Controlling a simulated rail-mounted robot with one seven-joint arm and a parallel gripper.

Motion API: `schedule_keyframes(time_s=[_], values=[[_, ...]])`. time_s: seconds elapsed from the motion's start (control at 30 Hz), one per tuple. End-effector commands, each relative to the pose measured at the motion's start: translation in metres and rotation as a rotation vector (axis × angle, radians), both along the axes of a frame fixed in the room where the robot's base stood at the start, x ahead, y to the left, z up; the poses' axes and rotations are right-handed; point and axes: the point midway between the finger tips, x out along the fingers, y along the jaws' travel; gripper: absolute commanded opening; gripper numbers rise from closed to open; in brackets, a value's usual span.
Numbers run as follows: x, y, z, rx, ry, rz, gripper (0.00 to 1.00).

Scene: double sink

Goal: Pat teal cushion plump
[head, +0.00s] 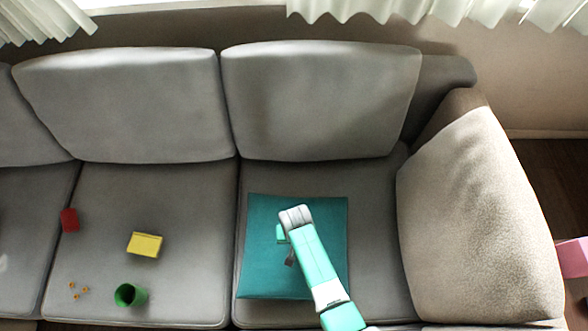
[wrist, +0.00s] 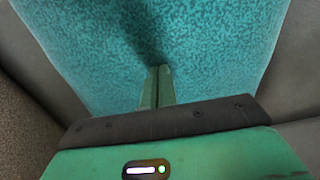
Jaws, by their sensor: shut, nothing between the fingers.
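The teal cushion (head: 265,270) lies flat on the right seat of the grey sofa. It fills most of the wrist view (wrist: 90,50), with a dark shadow just beyond my fingertips. My gripper (head: 290,260) is over the middle of the cushion, partly hidden by my own arm in the head view. In the wrist view, the two green fingers of my gripper (wrist: 158,72) are together and hold nothing. I cannot tell whether the fingertips touch the cushion or hover just above it.
On the middle seat are a yellow block (head: 145,244), a red block (head: 69,220), a green cup (head: 130,295) and several small orange bits (head: 78,291). The sofa's armrest (head: 480,220) rises to the right of the cushion, and the backrest (head: 320,100) stands behind it.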

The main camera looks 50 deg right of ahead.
Motion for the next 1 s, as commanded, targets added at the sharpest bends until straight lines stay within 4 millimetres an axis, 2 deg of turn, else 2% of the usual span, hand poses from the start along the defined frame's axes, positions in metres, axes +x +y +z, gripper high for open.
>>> schedule_keyframes(time_s=[0.2,0.83,1.0], values=[[0.0,0.0,0.016,0.0,0.0,0.0,0.0],[0.0,0.0,-0.002,0.0,0.0,0.0,0.0],[0.0,0.0,0.0,0.0,0.0,0.0,0.0]])
